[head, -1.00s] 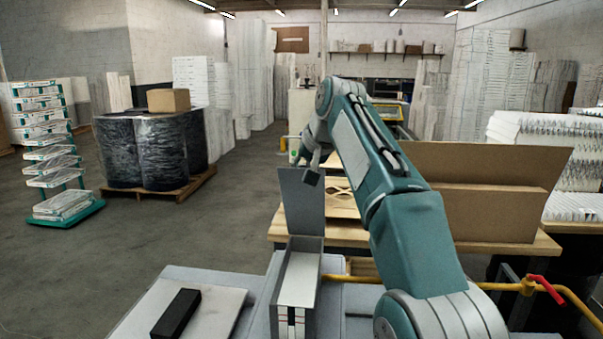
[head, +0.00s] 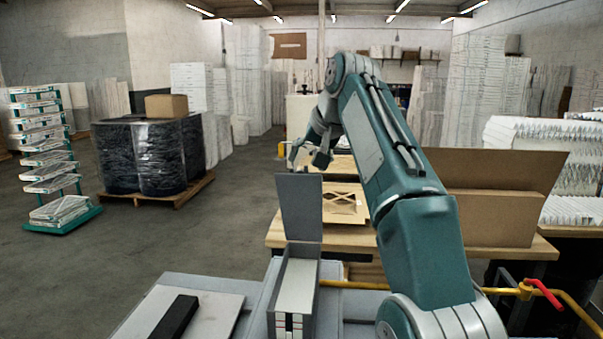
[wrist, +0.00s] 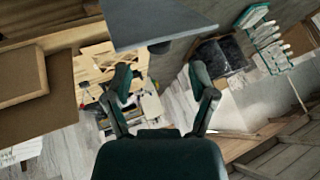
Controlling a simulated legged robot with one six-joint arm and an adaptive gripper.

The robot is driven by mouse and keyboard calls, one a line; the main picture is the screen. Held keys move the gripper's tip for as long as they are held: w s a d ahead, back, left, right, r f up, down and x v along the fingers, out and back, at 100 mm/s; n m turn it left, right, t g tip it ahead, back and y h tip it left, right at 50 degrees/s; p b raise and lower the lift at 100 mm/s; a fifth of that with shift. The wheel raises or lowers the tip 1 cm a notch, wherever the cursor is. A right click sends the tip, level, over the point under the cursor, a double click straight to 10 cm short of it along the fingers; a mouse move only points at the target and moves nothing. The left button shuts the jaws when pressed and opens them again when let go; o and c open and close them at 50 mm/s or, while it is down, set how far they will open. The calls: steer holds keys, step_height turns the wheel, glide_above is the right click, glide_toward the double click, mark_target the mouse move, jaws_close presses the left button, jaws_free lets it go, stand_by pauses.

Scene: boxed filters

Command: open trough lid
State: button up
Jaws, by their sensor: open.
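The grey trough (head: 297,290) is a long narrow open box in front of me in the head view, with a pale strip inside. Its grey lid (head: 299,207) stands upright at the trough's far end, so the trough is uncovered. My gripper (head: 310,160) is just above and behind the lid's top edge, and my arm reaches to it from the right. In the wrist view the gripper (wrist: 163,85) has its two dark fingers spread with nothing between them. The lid (wrist: 160,22) crosses the top of that view, beyond the fingertips and apart from them.
A black block (head: 175,317) lies on a pale plate left of the trough. A yellow pipe with a red valve handle (head: 543,292) runs to the right. A wooden table (head: 275,235) with an open cardboard box (head: 490,215) stands behind.

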steer(key=shift+v, duration=0.75)
